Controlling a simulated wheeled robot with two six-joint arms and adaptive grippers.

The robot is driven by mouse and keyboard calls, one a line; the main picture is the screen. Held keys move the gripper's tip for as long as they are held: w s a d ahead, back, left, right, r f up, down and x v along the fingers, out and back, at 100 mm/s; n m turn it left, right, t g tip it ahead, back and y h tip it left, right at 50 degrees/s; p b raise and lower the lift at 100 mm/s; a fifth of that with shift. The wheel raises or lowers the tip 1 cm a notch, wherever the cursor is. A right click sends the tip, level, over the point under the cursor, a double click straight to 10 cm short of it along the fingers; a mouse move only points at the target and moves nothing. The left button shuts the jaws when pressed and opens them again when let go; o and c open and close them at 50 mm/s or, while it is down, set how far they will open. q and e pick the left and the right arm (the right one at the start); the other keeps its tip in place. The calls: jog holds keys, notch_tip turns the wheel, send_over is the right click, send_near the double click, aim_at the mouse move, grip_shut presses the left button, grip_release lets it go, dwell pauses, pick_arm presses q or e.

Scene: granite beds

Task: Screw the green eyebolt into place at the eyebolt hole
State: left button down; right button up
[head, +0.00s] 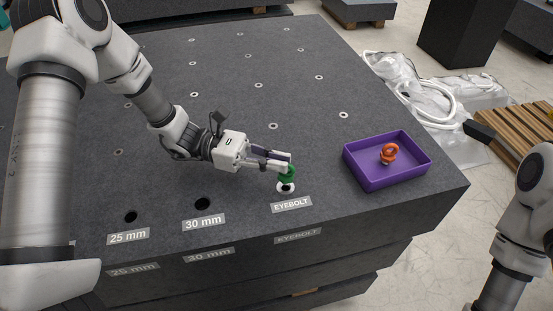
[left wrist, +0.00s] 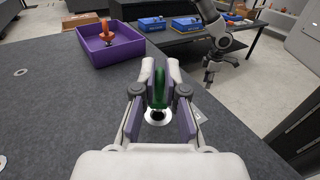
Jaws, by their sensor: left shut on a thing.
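The green eyebolt (head: 287,173) is in the jaws of my left gripper (head: 286,163), which is shut on it. It stands about upright over the white-ringed eyebolt hole (head: 286,188), behind the EYEBOLT label (head: 291,204). The left wrist view shows the green eyebolt (left wrist: 159,88) between the two fingers (left wrist: 160,75), with the white ring of the hole (left wrist: 158,117) just below it. I cannot tell how far its shank sits in the hole. Of my right arm only links show at the right edge; its gripper is out of view.
A purple tray (head: 359,177) with an orange eyebolt (head: 389,153) stands to the right on the granite bed. Holes labelled 25 mm (head: 130,216) and 30 mm (head: 202,203) lie to the left. The bed's front edge is close. Its middle is clear.

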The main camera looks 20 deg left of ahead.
pick_arm(q)
jog(key=shift+f+b, duration=1.3)
jog(key=shift+f, duration=0.25)
jog(key=c, duration=1.2)
grip_release()
jog(key=shift+o, duration=0.2)
jog(key=a+p, duration=0.1)
jog(key=a, duration=0.1)
jog(key=a+p, duration=0.1)
jog(key=a, duration=0.1)
jog(key=shift+s+a+r, duration=0.15)
jog(key=shift+s+a, duration=0.05)
jog(key=shift+a, duration=0.3)
jog(key=shift+a, duration=0.35)
jog(key=a, duration=1.1)
jog(key=shift+s+a, duration=0.15)
jog(key=shift+s, duration=0.25)
